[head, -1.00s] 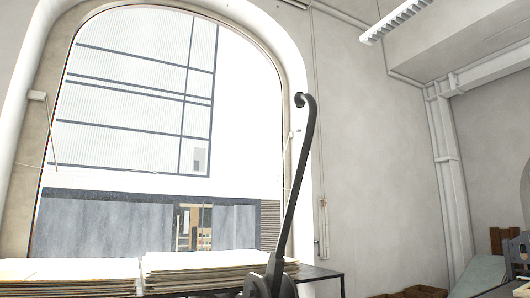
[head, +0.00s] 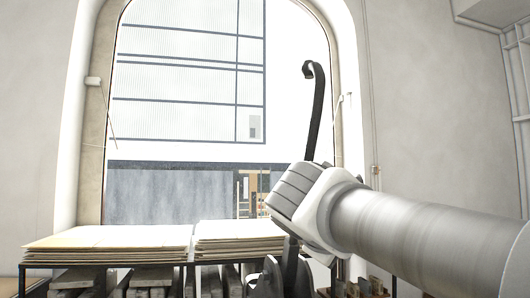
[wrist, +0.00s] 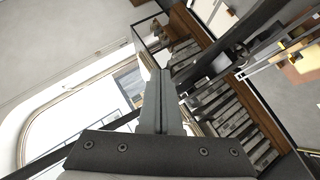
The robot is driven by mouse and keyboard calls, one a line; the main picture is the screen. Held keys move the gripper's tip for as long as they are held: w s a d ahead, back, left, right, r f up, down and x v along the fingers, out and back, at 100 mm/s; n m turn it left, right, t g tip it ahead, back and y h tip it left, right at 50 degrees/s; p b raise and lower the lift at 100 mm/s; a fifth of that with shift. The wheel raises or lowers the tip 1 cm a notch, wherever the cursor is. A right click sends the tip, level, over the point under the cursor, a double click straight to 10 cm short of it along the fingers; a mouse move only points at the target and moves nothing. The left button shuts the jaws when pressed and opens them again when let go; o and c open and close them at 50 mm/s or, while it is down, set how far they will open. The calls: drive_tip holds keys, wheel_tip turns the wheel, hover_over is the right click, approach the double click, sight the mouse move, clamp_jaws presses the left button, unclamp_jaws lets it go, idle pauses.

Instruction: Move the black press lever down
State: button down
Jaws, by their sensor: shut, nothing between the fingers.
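The black press lever (head: 315,110) stands nearly upright in the head view, its hooked top in front of the window. Its lower end meets a dark round hub (head: 268,284). My gripper (head: 292,196) covers the middle of the lever in the head view; its fingertips cannot be made out there. In the wrist view my gripper's fingers (wrist: 162,78) are shut together and empty. A dark diagonal bar (wrist: 262,22) passes behind them there; I cannot tell for sure that it is the lever, or whether the fingers touch it.
Stacks of paper or board (head: 112,240) lie on a dark-framed rack (head: 215,262) left of the lever, with dark blocks on the shelf below. A tall arched window (head: 180,120) is behind. Small blocks (head: 370,286) sit low beneath my arm.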

drive_tip(key=w+a+r+n+t+h+p, duration=0.1)
drive_tip(key=w+a+r+t+p, duration=0.15)
drive_tip(key=r, duration=0.75)
drive_tip(key=w+a+r+n+t+h+p, duration=0.1)
drive_tip(key=w+a+r+t+h, duration=0.2)
drive_tip(key=r, duration=0.6)
drive_tip(key=w+a+r+n+t+p, duration=0.1)
drive_tip(key=w+a+r+t, duration=0.2)
drive_tip(key=r, duration=0.7)
drive_tip(key=w+d+r+g+p, duration=0.1)
drive_tip(key=w+d+r+p, duration=0.3)
drive_tip(key=w+p, duration=0.3)
drive_tip(key=shift+s+d+f+b, duration=0.4)
drive_tip(key=shift+s+f, duration=0.2)
drive_tip(key=shift+s, duration=0.1)
drive_tip(key=shift+s+d+f+b, duration=0.25)
drive_tip(key=shift+s+f+b, duration=0.15)
drive_tip(key=shift+s+f, duration=0.25)
drive_tip(key=shift+s+f, duration=0.1)
